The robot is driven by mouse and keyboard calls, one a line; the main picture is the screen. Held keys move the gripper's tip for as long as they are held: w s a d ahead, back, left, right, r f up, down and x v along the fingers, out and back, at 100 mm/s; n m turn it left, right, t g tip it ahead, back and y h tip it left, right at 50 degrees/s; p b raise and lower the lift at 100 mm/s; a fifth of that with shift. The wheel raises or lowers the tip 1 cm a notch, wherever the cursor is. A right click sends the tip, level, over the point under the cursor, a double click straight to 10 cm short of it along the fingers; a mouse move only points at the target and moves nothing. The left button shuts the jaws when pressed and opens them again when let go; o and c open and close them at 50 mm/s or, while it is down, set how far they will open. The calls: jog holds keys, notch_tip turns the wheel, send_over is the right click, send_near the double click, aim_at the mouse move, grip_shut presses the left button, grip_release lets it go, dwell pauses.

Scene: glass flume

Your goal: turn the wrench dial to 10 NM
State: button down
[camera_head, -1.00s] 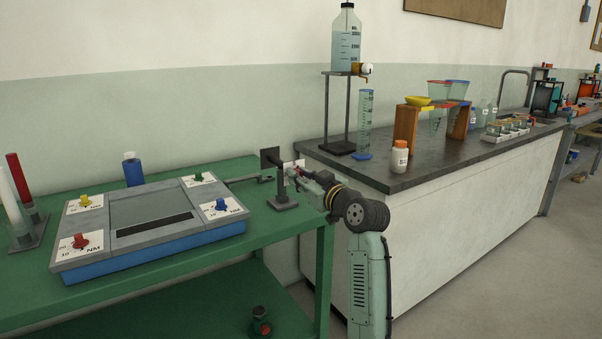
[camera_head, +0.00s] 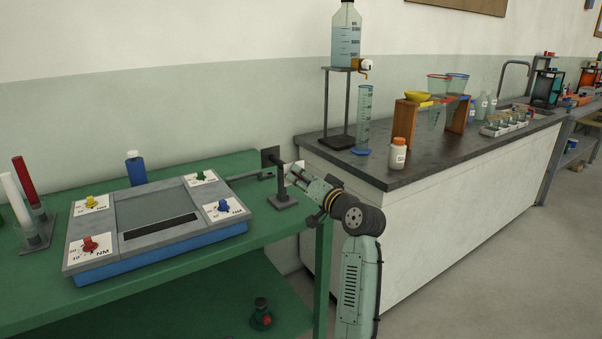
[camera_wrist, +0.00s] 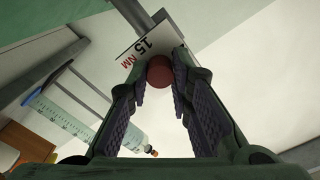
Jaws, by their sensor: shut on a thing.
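The wrench dial has a dark red round knob (camera_wrist: 160,71) in front of a white card (camera_wrist: 140,55) marked "15 NM" in the wrist view. My gripper (camera_wrist: 161,84) is closed on the knob, one finger pad on each side. The knob's pointer and the rest of the scale are hidden, so the setting cannot be read. In the head view the white card (camera_head: 293,172) shows beside a dark stand (camera_head: 283,190) at the green bench's right end. My gripper (camera_head: 303,174) reaches it from the right and hides the knob.
On the green bench (camera_head: 270,228), a blue-grey panel (camera_head: 160,252) carries red, yellow, green and blue knobs. A blue bottle (camera_head: 135,170) stands behind it. A dark-topped counter (camera_head: 400,180) with a bottle stand (camera_head: 340,142), a cylinder (camera_head: 364,118) and a white jar (camera_head: 398,155) is close behind my arm.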

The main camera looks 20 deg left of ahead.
jog(key=shift+m+p, duration=0.3)
jog(key=shift+m, duration=0.4)
jog(key=c, duration=1.4)
grip_release()
jog(key=shift+c, duration=0.2)
jog(key=v, duration=1.2)
